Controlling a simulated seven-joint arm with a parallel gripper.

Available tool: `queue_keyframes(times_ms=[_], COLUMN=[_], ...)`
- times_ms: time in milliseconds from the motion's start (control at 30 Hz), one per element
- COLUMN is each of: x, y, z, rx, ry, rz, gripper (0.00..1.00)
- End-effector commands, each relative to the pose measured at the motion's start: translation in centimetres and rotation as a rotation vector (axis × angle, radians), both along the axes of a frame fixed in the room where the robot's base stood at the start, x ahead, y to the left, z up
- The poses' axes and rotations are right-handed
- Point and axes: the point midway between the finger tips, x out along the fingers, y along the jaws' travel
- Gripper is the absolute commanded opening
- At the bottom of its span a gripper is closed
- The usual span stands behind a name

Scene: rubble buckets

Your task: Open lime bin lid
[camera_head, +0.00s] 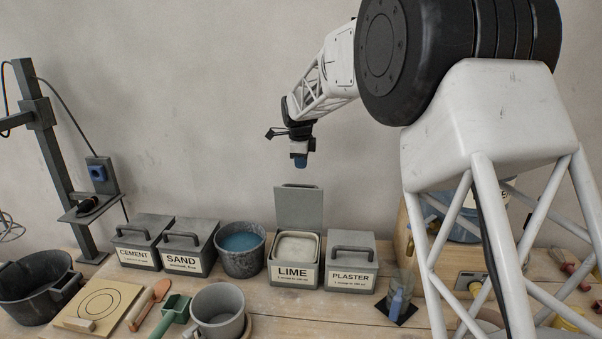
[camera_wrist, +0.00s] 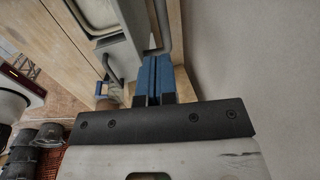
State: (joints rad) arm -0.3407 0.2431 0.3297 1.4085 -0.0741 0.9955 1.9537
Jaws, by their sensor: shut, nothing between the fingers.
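The grey lime bin (camera_head: 293,273) stands on the wooden bench with LIME on its front label. Its lid (camera_head: 299,206) is upright at the back edge, so the bin is open and its pale white contents (camera_head: 296,247) show. My gripper (camera_head: 300,162) hangs above the raised lid, apart from it, with blue fingers pointing down. In the wrist view the blue fingers (camera_wrist: 152,75) are together with nothing held. The open bin with its pale contents (camera_wrist: 97,12) shows at the top of that view.
The closed plaster bin (camera_head: 350,271) stands to the right, and a bucket of blue liquid (camera_head: 240,247) to the left. Closed sand (camera_head: 188,255) and cement (camera_head: 142,250) bins stand farther left. A grey mug (camera_head: 217,308) and hand tools lie in front. The wall is close behind the lid.

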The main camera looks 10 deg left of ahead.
Motion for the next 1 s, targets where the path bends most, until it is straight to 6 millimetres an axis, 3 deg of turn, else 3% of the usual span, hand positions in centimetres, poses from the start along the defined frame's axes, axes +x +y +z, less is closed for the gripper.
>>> queue_keyframes(times_ms=[233,733,1000], x=[-0.2,-0.3,-2.4], y=[0.0,-0.1,-2.4], z=[2.1,2.4,3.9], rx=[0.000,-0.001,-0.012], ry=[0.000,0.000,-0.003], rz=[0.000,0.004,0.071], gripper=[0.00,0.00,0.00])
